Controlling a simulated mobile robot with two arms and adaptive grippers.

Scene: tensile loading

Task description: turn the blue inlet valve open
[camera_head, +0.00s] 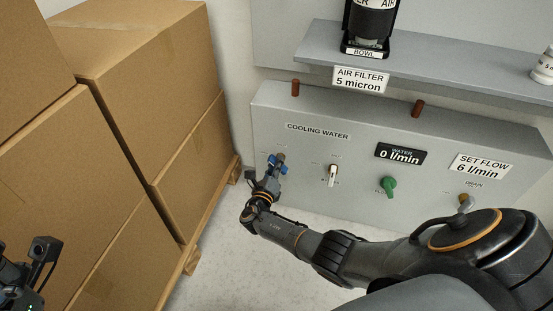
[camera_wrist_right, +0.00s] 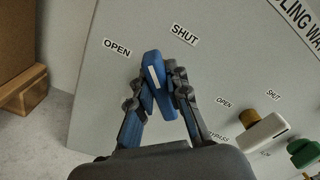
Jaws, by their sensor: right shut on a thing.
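The blue inlet valve handle (camera_head: 277,163) is on the grey cooling water panel (camera_head: 300,110), at its left end. My right gripper (camera_head: 273,170) reaches it from below. In the right wrist view the blue handle (camera_wrist_right: 156,78) sits between the two fingers of my right gripper (camera_wrist_right: 158,88), which is shut on it. The handle's upper end, with a white mark, points between the OPEN label (camera_wrist_right: 117,47) and the SHUT label (camera_wrist_right: 184,34). The water display (camera_head: 401,154) reads 0 l/min. My left gripper (camera_head: 42,250) is partly in view at the lower left, away from the panel.
A white-handled bypass valve (camera_head: 332,174), a green knob (camera_head: 388,186) and a brass drain valve (camera_head: 465,201) are to the right. Stacked cardboard boxes (camera_head: 150,90) stand close on the left. A shelf (camera_head: 430,66) with an air filter (camera_head: 371,20) juts out above.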

